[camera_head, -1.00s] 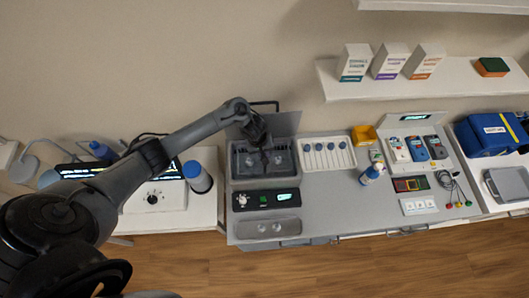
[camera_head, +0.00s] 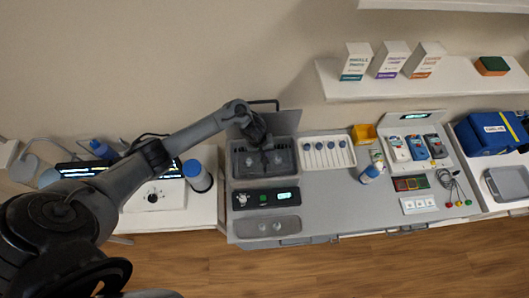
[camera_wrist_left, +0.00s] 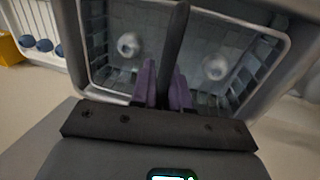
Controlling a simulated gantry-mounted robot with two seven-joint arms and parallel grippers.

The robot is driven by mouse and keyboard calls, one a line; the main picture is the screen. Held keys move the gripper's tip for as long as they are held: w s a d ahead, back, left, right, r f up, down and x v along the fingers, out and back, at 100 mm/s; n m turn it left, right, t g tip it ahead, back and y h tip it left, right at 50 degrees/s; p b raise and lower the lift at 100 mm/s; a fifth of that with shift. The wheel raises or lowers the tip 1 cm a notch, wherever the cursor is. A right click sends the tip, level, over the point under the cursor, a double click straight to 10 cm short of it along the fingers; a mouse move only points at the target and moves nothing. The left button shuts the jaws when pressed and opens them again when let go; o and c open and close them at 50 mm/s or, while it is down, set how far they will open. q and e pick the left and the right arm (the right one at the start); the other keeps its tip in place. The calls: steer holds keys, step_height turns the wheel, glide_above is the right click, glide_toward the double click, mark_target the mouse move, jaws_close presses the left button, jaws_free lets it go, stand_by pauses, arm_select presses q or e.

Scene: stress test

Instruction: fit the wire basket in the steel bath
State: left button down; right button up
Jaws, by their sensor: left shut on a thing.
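The wire basket (camera_head: 282,160) is a dark grey mesh box inside the steel bath (camera_head: 232,171) at the left end of the grey bench. In the left wrist view the basket (camera_wrist_left: 200,35) shows its grid walls and two round pale pieces inside, within the light rim of the bath (camera_wrist_left: 284,50). My left gripper (camera_head: 266,146) is over the middle of the basket. Its purple fingertips (camera_wrist_left: 166,78) are shut on the dark bar handle across the basket. I cannot tell whether the basket rests on the bath's floor. My right gripper is not in view.
A raised grey lid (camera_head: 284,122) stands behind the bath. A control panel (camera_head: 265,198) and a shallow tray (camera_head: 266,227) lie in front. A white rack (camera_head: 327,151) of blue-topped pieces is close on the right, with a blue-capped bottle (camera_head: 371,174) beyond.

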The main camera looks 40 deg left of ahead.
arm_select(q)
steer(key=shift+f, duration=0.1)
stand_by(0.5)
steer(key=shift+f, duration=0.5)
stand_by(0.3)
steer(key=shift+f, duration=0.15)
stand_by(0.6)
steer(key=shift+f, duration=0.45)
stand_by(0.4)
steer(key=c, duration=1.4)
jaws_free()
steer(key=shift+r, duration=0.1)
